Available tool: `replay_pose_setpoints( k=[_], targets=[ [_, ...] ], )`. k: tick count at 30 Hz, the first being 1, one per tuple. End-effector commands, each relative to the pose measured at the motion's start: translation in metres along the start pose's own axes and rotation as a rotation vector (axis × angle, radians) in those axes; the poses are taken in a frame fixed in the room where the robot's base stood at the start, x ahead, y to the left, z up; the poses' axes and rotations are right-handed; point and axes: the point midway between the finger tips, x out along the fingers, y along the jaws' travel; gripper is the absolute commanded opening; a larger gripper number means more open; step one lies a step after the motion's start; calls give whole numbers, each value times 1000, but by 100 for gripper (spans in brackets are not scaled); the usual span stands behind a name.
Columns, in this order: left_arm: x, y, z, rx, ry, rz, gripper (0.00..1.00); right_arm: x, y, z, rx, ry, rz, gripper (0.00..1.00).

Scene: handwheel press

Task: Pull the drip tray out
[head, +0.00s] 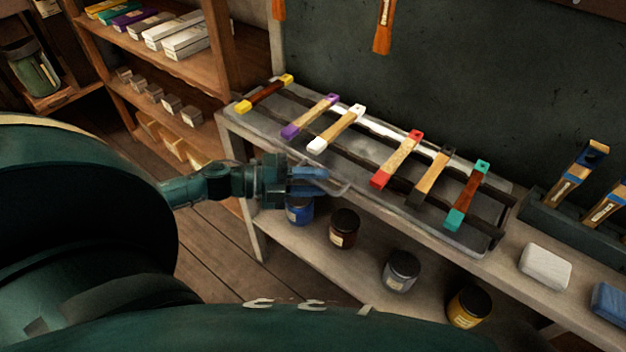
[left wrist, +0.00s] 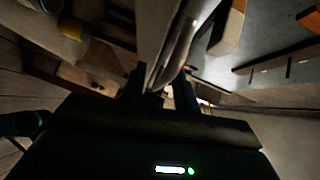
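The drip tray (head: 460,233) is a long grey metal tray on the bench, with dark rails and several colour-ended wooden tools lying across it. A pale, thin, curved handle (head: 343,188) stands out from its front side. My left gripper (head: 318,181) is at this handle, with its blue fingers overlapping the handle's left end. In the left wrist view the handle (left wrist: 178,52) runs down between the two dark fingers (left wrist: 161,85), one on each side. Whether the fingers press on it cannot be told. My right gripper is not in view.
Jars, including a dark brown one (head: 344,229), stand on the shelf below the bench. A white block (head: 545,266) and a tool holder (head: 560,219) are to the right. A wooden shelf unit (head: 222,52) stands at the left. Open floor (head: 215,250) lies before the bench's left end.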

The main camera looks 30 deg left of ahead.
Motion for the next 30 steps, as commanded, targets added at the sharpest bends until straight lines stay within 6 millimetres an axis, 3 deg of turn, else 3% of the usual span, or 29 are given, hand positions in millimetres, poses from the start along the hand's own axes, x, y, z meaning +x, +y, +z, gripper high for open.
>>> replay_pose_setpoints(
  k=[7,18,30],
  targets=[
    [1,0,0,0,-1,0,30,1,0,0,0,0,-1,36],
    [0,0,0,0,-1,0,0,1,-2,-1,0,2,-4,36],
    [0,0,0,0,-1,0,0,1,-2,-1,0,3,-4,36]
  ],
)
